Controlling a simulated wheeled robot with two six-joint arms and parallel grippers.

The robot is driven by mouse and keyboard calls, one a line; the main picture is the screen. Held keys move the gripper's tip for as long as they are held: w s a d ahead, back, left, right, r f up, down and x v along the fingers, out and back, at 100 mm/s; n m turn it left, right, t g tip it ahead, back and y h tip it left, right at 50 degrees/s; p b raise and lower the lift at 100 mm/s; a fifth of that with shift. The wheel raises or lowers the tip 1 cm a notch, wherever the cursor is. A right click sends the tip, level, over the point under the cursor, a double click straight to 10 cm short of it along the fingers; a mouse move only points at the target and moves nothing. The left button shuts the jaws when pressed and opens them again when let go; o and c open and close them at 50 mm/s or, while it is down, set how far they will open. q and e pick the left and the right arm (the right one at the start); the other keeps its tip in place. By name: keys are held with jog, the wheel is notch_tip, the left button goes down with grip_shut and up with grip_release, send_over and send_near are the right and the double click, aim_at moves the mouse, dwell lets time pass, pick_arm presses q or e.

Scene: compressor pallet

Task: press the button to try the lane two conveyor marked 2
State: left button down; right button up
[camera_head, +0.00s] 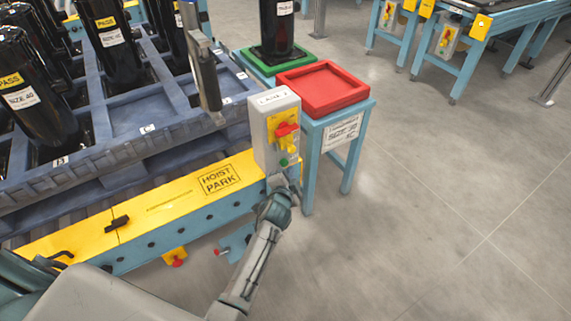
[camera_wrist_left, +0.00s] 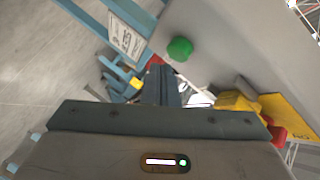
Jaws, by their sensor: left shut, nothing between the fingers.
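A grey control box (camera_head: 262,150) stands at the near end of the yellow conveyor rail. My right gripper is not in view.
A blue stand (camera_head: 309,165) with a red tray (camera_head: 322,88) and a green tray (camera_head: 247,60) stands behind the box. A pallet (camera_head: 150,143) of black compressors fills the left. Other blue conveyors (camera_head: 460,57) with boxes are at far right. Open floor lies right.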

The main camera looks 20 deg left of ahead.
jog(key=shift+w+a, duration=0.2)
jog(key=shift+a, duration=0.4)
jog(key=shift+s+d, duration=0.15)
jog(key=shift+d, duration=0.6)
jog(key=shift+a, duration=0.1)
pick_arm(q)
jog(key=shift+w+a, duration=0.35)
jog(key=shift+a, duration=0.05)
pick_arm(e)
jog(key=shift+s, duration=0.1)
